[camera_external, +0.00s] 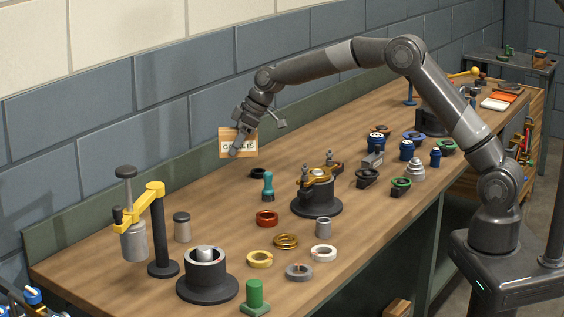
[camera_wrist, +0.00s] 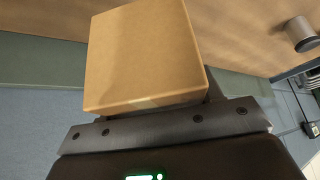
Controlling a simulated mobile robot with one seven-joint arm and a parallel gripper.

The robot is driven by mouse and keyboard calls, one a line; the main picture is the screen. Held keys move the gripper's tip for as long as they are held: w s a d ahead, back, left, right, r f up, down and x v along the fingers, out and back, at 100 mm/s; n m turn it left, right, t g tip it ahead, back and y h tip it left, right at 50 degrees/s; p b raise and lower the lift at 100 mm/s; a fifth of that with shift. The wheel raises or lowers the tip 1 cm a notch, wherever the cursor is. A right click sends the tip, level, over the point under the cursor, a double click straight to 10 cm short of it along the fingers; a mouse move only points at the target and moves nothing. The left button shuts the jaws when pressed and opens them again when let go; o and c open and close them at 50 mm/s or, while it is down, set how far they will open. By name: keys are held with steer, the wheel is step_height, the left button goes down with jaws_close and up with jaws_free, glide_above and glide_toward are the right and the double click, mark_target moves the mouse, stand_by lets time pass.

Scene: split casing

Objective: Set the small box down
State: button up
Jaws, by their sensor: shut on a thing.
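The small box (camera_external: 225,140) is brown cardboard with a pale label whose lettering is partly covered by my gripper. My gripper (camera_external: 238,147) is shut on it and holds it near the back of the workbench (camera_external: 205,222), apparently above the top. In the wrist view the box (camera_wrist: 145,55) fills the upper middle, with a plain face and a strip of tape at its lower edge. The gripper's dark bar lies just below it there, and the fingertips are hidden behind the box.
A black ring (camera_external: 258,173) and a teal-handled tool (camera_external: 268,187) stand right of the box. A grey-capped cylinder (camera_external: 182,227) and a yellow-armed press (camera_external: 155,225) stand front left. Several coloured rings lie in front. The wood between the box and the cylinder looks clear.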

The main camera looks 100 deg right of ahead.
steer(key=shift+n+y, duration=0.3)
steer(key=shift+n, duration=0.2)
steer(key=w+a+f, duration=0.2)
steer(key=w+a, duration=0.1)
steer(key=w+a+f, duration=0.2)
steer(key=w+a, duration=0.1)
steer(key=w, duration=0.1)
steer(key=w+a+f, duration=0.2)
steer(key=w+a, duration=0.2)
steer(key=shift+w+a+f, duration=0.1)
steer(key=shift+w+f, duration=0.05)
steer(key=shift+f, duration=0.15)
steer(key=shift+w+f, duration=0.1)
steer(key=shift+f, duration=2)
steer(key=shift+f, duration=0.1)
steer(key=o, duration=1)
steer(key=shift+o, duration=0.2)
